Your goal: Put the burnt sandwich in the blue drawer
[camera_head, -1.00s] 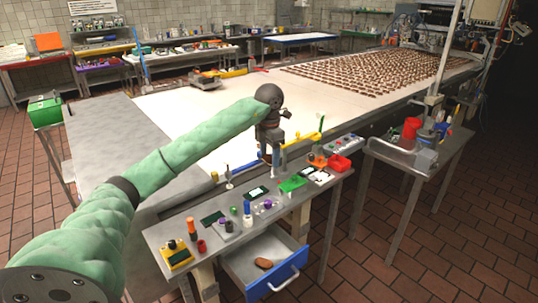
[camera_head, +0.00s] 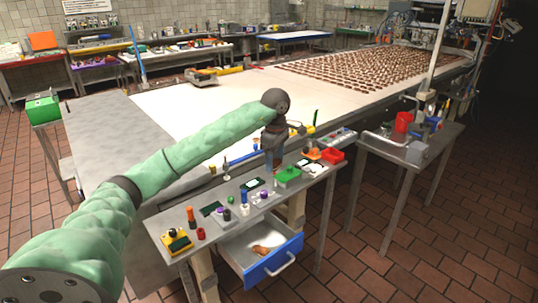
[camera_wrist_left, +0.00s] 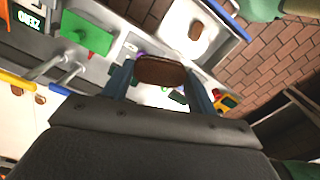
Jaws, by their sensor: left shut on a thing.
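My left gripper (camera_head: 271,166) is shut on a dark brown sandwich (camera_wrist_left: 160,71), held between its two blue-grey fingers in the left wrist view. In the head view the gripper is over the grey worktable, and I cannot make out the held sandwich there. The blue drawer (camera_head: 275,263) stands open below the table's front edge. A brown sandwich (camera_head: 262,249) lies inside it. The open drawer (camera_wrist_left: 233,22) and the sandwich in it (camera_wrist_left: 196,30) also show at the top of the left wrist view. My right gripper is not in view.
The grey worktable (camera_head: 228,210) carries several small parts, including a green box (camera_head: 288,175) and a red bin (camera_head: 332,155). Behind it a white conveyor (camera_head: 180,95) carries rows of sandwiches. A side table (camera_head: 410,147) stands right. Brick floor (camera_head: 400,240) is clear at front right.

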